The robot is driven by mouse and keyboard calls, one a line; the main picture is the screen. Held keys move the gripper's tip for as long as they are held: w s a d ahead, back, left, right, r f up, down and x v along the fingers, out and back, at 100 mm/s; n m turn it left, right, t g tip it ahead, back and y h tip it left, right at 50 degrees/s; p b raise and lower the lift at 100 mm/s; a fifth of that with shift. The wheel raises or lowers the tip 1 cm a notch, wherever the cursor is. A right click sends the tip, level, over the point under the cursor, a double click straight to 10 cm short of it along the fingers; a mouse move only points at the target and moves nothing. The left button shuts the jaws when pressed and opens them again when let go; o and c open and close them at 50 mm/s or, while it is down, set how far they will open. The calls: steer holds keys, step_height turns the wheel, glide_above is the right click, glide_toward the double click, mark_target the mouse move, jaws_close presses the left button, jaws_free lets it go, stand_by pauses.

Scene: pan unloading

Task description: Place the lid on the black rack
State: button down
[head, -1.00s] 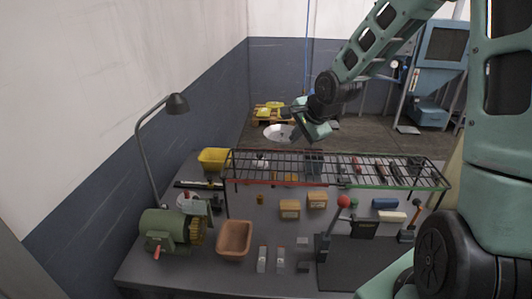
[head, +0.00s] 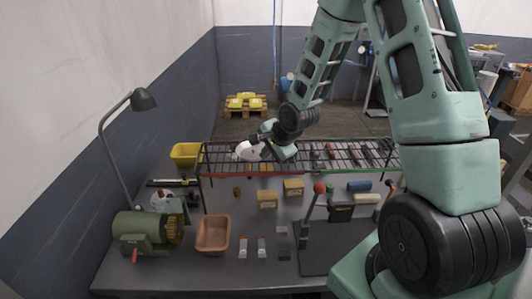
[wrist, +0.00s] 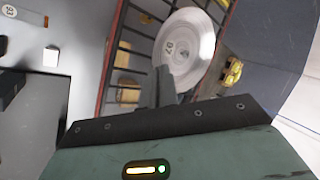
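The lid (head: 246,151) is a pale round disc, held tilted above the left part of the black rack. In the wrist view the lid (wrist: 187,52) lies beyond the fingers and carries a small number mark. My gripper (head: 264,141) is shut on the lid near its edge; the exact grip is partly hidden. The black rack (head: 204,159) is a long wire shelf on legs over the workbench, with a red front edge at left and a green one further right. In the wrist view the rack (wrist: 112,48) shows under the lid. I cannot tell whether the lid touches it.
A grey workbench (head: 190,272) holds a green motor (head: 140,232), an orange bin (head: 213,234), small boxes (head: 267,199) and a red-knobbed lever (head: 318,188). A yellow bin (head: 185,154) stands left of the rack, near a tall lamp (head: 142,99).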

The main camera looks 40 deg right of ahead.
steer(key=shift+f, duration=0.15)
steer(key=c, duration=2)
jaws_free()
steer(key=shift+o, duration=0.2)
steer(key=shift+a+p+v, duration=0.2)
steer(key=shift+p+v, duration=1)
steer(key=shift+v, duration=5)
steer(key=s+a+r+n+g, duration=0.1)
steer(key=s+a+n+g, duration=0.15)
steer(key=a+n, duration=0.45)
steer(key=s+a+n+g, duration=0.1)
steer(key=s+a+n, duration=0.35)
steer(key=a, duration=0.45)
steer(key=s+a+r+n+g, duration=0.1)
steer(key=s+a+n, duration=0.4)
steer(key=s, duration=0.3)
steer(key=s+a+r+n+g, duration=0.2)
steer(key=s+a+n, duration=0.3)
steer(key=s+n, duration=0.3)
steer(key=shift+s+a+r, duration=0.15)
steer(key=shift+s+a, duration=0.05)
steer(key=shift+a, duration=0.1)
